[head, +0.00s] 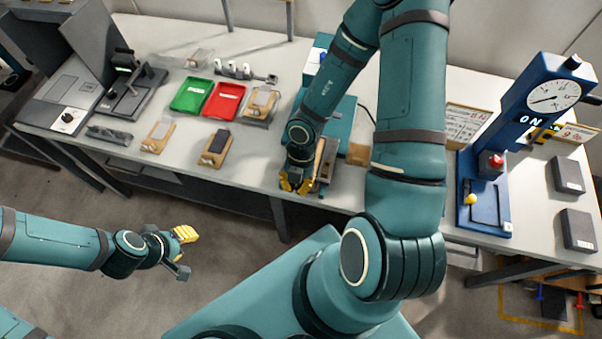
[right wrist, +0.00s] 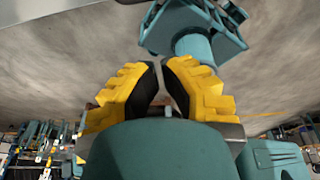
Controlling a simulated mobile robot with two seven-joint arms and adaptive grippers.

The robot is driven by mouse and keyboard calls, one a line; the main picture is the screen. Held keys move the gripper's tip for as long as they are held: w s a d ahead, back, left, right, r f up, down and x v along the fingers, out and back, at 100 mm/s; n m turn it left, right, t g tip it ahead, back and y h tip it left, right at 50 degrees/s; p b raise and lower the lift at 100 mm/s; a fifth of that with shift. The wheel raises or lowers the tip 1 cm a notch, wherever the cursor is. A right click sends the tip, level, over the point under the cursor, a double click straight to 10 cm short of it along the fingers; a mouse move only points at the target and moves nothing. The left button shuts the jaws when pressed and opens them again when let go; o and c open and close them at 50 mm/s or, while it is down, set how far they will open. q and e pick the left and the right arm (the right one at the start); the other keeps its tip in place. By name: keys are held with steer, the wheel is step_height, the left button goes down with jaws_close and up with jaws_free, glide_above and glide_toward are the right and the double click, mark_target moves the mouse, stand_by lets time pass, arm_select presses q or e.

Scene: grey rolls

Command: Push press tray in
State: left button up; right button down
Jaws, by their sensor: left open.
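A teal machine (head: 340,118), partly hidden behind my right arm, stands at the middle of the bench. A narrow tray-like part (head: 328,160) with brown and grey surfaces extends from its front toward the bench edge; I take this as the press tray. My right gripper (head: 296,186) is at the left of the tray's front end, over the bench edge; contact cannot be told. In the right wrist view its yellow fingers (right wrist: 161,72) are together at the tips, with nothing clearly held. My left gripper (head: 184,252) is open and empty in front of the bench, above the floor.
A green tray (head: 191,95), a red tray (head: 224,102) and several small boards lie left of my right arm. A blue gauge stand (head: 485,175) and two dark blocks (head: 568,176) are at the right. A small brown block (head: 358,154) sits right of the tray.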

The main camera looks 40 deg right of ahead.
steer(key=shift+d+f+b, duration=0.25)
steer(key=shift+f+b, duration=0.3)
steer(key=shift+f, duration=1.45)
steer(key=shift+d+f+b, duration=0.2)
steer(key=shift+f+b, duration=0.35)
steer(key=shift+f, duration=1.45)
